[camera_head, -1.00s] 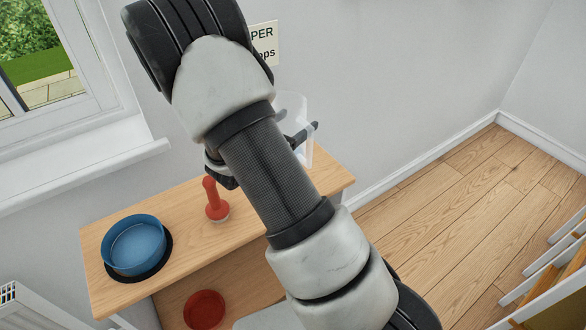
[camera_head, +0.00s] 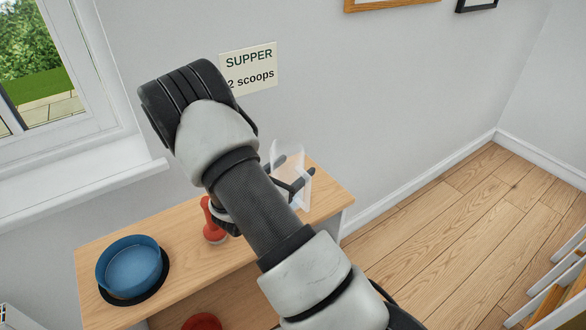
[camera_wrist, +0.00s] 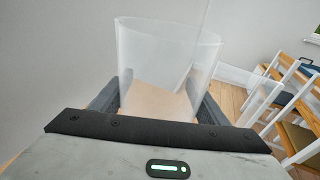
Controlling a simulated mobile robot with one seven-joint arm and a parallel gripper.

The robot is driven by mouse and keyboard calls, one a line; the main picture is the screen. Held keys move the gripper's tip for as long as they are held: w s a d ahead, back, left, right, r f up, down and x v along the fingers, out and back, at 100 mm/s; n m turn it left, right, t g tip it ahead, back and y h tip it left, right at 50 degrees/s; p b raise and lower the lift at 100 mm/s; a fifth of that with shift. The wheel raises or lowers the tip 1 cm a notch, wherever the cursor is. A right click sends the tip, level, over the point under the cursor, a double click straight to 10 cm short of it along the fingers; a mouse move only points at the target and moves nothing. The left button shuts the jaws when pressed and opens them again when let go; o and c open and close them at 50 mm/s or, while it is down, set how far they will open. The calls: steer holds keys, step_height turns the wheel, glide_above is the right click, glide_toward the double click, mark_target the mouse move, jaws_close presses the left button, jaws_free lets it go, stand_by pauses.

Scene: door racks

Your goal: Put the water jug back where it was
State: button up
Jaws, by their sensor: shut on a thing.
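The water jug is clear and looks empty. In the head view the jug (camera_head: 294,160) is at the right end of the wooden shelf unit, partly hidden by my arm. My gripper (camera_head: 298,180) is around it there, with dark fingers showing at its sides. In the wrist view the jug (camera_wrist: 165,50) stands upright between the fingers of my gripper (camera_wrist: 160,100), which is shut on it. The wooden top shows through the jug. I cannot tell whether its base touches the top.
The wooden top (camera_head: 190,252) also holds a blue bowl (camera_head: 133,265) on a dark round mat and a red-handled scoop (camera_head: 212,222). A red round thing (camera_head: 202,321) is on the lower shelf. A "SUPPER 2 scoops" sign (camera_head: 249,68) hangs on the wall behind. White chairs (camera_head: 555,285) stand at right.

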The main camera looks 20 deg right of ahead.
steer(key=o, duration=1.4)
steer(key=shift+f, duration=0.15)
steer(key=v, duration=1.2)
steer(key=shift+s, duration=0.1)
